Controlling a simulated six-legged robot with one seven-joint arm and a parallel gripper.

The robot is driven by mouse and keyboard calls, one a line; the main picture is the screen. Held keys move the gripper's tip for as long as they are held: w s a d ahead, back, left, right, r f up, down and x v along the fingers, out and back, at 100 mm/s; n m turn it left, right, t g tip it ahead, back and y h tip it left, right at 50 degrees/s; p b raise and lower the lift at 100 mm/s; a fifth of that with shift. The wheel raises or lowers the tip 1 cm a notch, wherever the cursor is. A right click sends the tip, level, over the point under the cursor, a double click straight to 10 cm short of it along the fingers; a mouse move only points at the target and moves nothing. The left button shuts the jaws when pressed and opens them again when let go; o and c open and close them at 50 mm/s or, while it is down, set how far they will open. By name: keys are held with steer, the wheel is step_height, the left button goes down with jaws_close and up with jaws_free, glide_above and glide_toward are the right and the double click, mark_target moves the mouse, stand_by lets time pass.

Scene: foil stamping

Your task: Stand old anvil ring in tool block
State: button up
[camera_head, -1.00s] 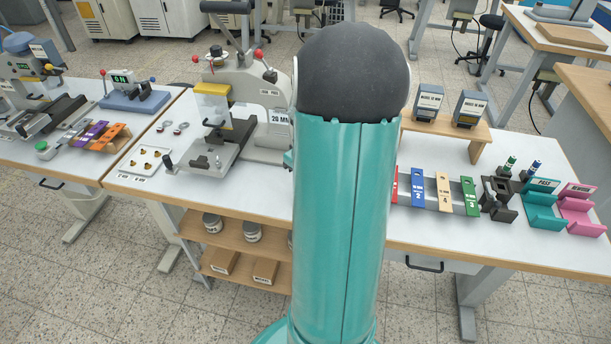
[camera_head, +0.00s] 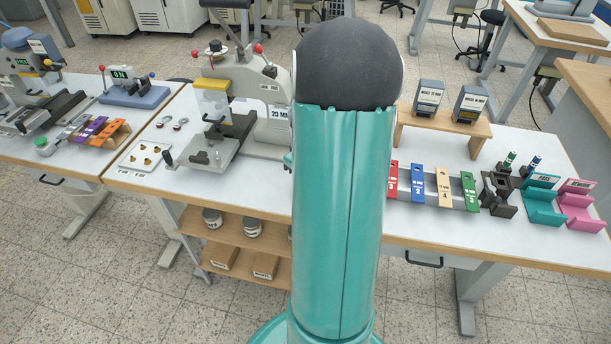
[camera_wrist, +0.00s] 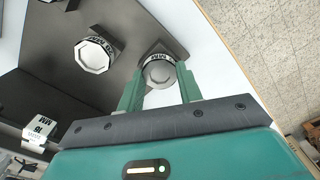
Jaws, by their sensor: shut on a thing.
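In the wrist view my gripper (camera_wrist: 159,88) has its two green fingers on either side of a round, pale metal ring (camera_wrist: 158,72) with dark lettering on its rim. The fingers are shut on it. The ring is at a dark grey angular piece (camera_wrist: 166,47); whether it rests in it or is above it I cannot tell. A second lettered, many-sided ring (camera_wrist: 93,54) is to the left on a dark grey surface (camera_wrist: 58,98), which may be the tool block. In the head view my arm hides the gripper and the held ring.
A pale block with a size label (camera_wrist: 40,130) stands at the wrist view's left. The table edge and floor are at its right. In the head view, a press (camera_head: 240,95) stands left of my arm. Coloured strips (camera_head: 443,187) and pink tray (camera_head: 578,207) are to the right.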

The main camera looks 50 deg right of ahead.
steer(key=shift+f, duration=0.3)
steer(key=o, duration=1.2)
steer(key=shift+r, duration=0.1)
step_height(320, 180, up, 14)
steer(key=shift+f, duration=0.2)
